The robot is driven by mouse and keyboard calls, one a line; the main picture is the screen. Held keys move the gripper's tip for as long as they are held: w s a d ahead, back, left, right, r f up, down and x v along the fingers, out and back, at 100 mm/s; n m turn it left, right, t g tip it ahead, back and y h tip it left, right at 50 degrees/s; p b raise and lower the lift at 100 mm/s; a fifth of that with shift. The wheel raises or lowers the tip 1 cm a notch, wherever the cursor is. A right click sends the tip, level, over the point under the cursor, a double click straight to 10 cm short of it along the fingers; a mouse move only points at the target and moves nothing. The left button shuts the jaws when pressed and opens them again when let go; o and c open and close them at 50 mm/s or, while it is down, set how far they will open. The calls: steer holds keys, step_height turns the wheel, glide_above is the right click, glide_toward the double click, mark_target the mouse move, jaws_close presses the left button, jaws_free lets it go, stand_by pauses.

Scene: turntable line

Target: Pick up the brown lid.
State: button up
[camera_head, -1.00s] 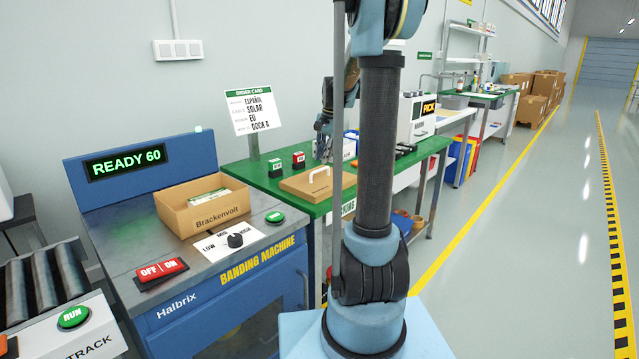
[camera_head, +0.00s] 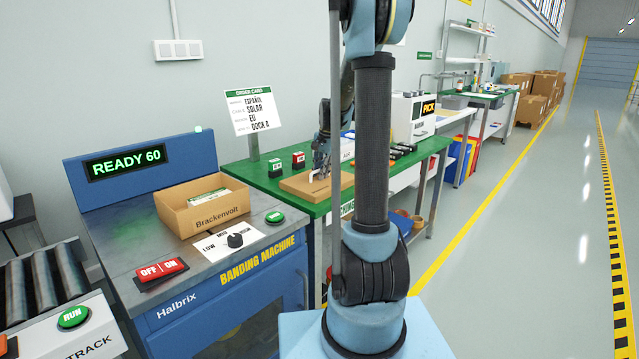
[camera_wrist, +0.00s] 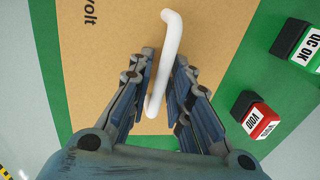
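The brown lid (camera_head: 300,185) lies flat on the green-topped table (camera_head: 258,176), just right of the banding machine. In the wrist view the lid (camera_wrist: 115,50) fills the middle, with part of the word "volt" printed on it. Its white handle (camera_wrist: 166,60) stands up across the centre. My gripper (camera_wrist: 162,95) is open, with one finger on each side of the handle's near part. A gap shows between the fingers and the handle. In the head view my gripper (camera_head: 321,172) is over the lid and hides most of the handle.
A green QC OK stamp (camera_wrist: 297,45) and a red VOID stamp (camera_wrist: 258,115) stand right of the lid in the wrist view. The open Brackenvolt box (camera_head: 205,207) sits on the banding machine (camera_head: 220,280). An order card (camera_head: 253,110) stands behind the table.

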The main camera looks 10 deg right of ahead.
jaws_close()
